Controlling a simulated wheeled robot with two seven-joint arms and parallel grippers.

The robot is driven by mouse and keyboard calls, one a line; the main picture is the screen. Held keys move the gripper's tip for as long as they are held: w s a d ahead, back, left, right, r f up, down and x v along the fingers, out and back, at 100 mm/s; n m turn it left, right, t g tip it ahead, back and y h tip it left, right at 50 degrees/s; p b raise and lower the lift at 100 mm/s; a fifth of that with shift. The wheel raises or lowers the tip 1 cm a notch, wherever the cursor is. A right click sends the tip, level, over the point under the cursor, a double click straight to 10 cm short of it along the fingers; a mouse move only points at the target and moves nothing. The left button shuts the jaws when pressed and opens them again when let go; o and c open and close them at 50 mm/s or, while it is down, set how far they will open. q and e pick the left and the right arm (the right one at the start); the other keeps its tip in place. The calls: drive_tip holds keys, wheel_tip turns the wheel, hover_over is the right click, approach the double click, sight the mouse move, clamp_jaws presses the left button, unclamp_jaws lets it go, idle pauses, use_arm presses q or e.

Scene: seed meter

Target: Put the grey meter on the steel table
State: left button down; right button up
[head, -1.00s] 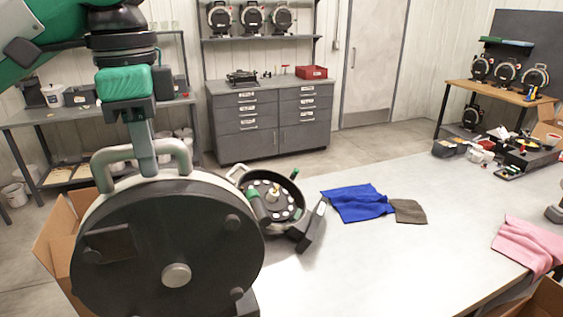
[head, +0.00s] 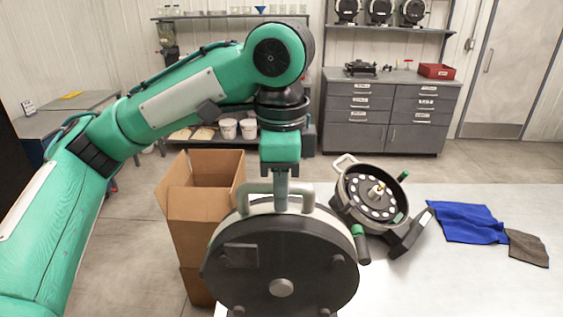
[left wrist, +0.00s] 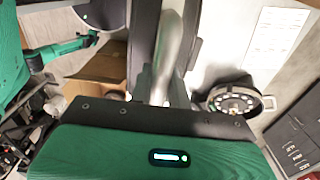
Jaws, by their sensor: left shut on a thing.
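The grey meter (head: 280,268) is a large round drum with a dark face, a pale grey rim and a loop handle on top. My left gripper (head: 281,198) is shut on that handle from above, and the meter hangs upright below it. The steel table (head: 470,275) spreads to the right. The meter is in front of the table's left end and hides it; I cannot tell whether its bottom touches the table. In the left wrist view the handle (left wrist: 168,50) runs between my fingers. My right gripper is not seen.
An opened meter (head: 372,198) with a white-dotted disc stands on the table just right and behind. A blue cloth (head: 468,222) and a brown cloth (head: 528,248) lie further right. A cardboard box (head: 205,205) stands left of the table.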

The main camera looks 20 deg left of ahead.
use_arm(q)
wheel_tip(320, 180, down, 10)
drive_tip(key=shift+r+p, duration=0.2)
drive_tip(key=shift+p, duration=0.1)
idle(0.6)
drive_tip(key=c, duration=1.8)
unclamp_jaws()
drive_tip(key=shift+f, duration=0.2)
drive_tip(key=o, duration=0.4)
drive_tip(key=shift+c, duration=0.2)
drive_tip(key=shift+o, duration=0.6)
drive_tip(key=shift+s, duration=0.15)
approach(281, 233)
drive_tip(key=w+f, duration=0.1)
drive_tip(key=w, duration=0.1)
drive_tip(key=w+a+f, duration=0.1)
drive_tip(key=w+f, duration=0.1)
drive_tip(key=shift+a+b, duration=0.15)
drive_tip(key=shift+b, duration=0.2)
